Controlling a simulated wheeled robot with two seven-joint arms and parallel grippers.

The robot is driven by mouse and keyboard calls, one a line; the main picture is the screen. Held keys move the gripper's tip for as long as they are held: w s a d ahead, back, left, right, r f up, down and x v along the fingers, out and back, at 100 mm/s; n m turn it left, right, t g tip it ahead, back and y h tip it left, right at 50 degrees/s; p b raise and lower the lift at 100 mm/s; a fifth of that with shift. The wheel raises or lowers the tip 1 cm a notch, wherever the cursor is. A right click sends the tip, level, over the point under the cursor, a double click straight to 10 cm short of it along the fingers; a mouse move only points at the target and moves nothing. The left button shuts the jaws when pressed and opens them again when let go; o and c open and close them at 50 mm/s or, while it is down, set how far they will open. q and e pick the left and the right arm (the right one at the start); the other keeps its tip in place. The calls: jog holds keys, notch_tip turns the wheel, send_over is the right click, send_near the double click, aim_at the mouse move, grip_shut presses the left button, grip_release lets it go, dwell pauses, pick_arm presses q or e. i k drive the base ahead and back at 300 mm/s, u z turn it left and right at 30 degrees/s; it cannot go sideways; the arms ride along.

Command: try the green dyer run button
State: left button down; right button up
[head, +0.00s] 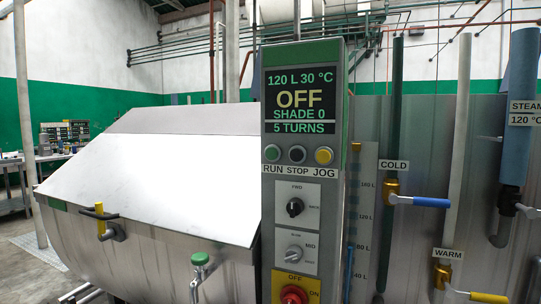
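The green run button (272,153) sits at the left of a row of three on the control post (267,225), above the label RUN. The stop button (298,153) is dark grey and the jog button (323,155) is yellow. The green-framed display (299,100) above them reads 120 L 30 °C, OFF, SHADE 0 and 5 TURNS. The post stands at the right end of a large metal dyer with a pale closed lid (160,180). Neither of my grippers shows in the head view, so nothing is seen touching the button.
Below the buttons are a black selector (294,207), a grey selector (294,252) and a red knob (293,295) on yellow. Right of the post are pipes with a blue COLD handle (432,202) and a yellow WARM handle (488,297). A yellow-handled latch (100,215) is on the dyer's front.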

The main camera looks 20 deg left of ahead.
aim_at(272, 153)
jog(key=z, duration=0.45)
jog(key=k, duration=0.55)
jog(key=z, duration=0.55)
jog(key=i, duration=0.75)
jog(key=u, duration=1.05)
jog(key=i, duration=0.4)
jog(key=u, duration=0.45)
